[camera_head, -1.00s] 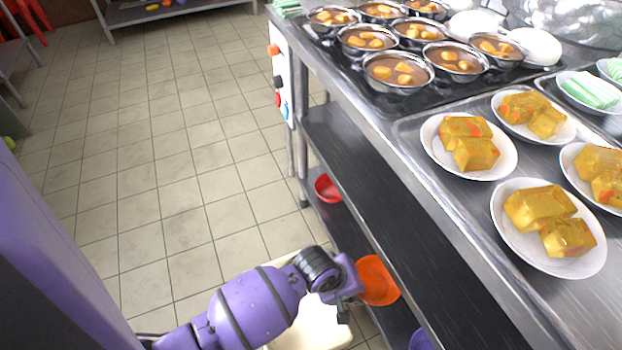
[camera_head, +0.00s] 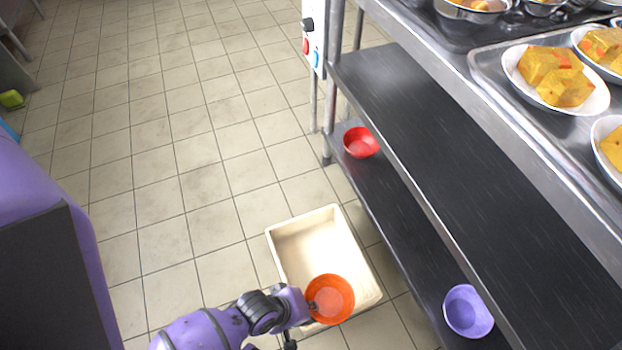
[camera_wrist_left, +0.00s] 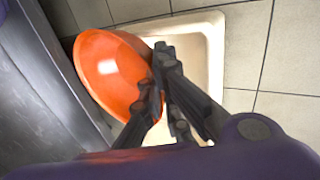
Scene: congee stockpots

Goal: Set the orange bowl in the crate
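The orange bowl (camera_head: 332,300) is held by my left gripper (camera_head: 309,305), over the near right part of the crate in the head view. In the left wrist view the bowl (camera_wrist_left: 108,72) is tilted, and the fingers of my left gripper (camera_wrist_left: 162,78) are closed on its rim. The cream crate (camera_head: 297,226) stands on the tiled floor beside the shelf unit, and its inside looks empty where visible. The crate (camera_wrist_left: 212,50) also shows behind the fingers in the left wrist view. The bowl hides part of the crate. My right gripper is not in view.
A metal shelf unit (camera_head: 420,130) stands right of the crate. A red bowl (camera_head: 361,142) and a purple bowl (camera_head: 468,311) sit on its lower shelf. White plates of yellow food (camera_head: 556,80) lie on top. The tiled floor left of the crate is clear.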

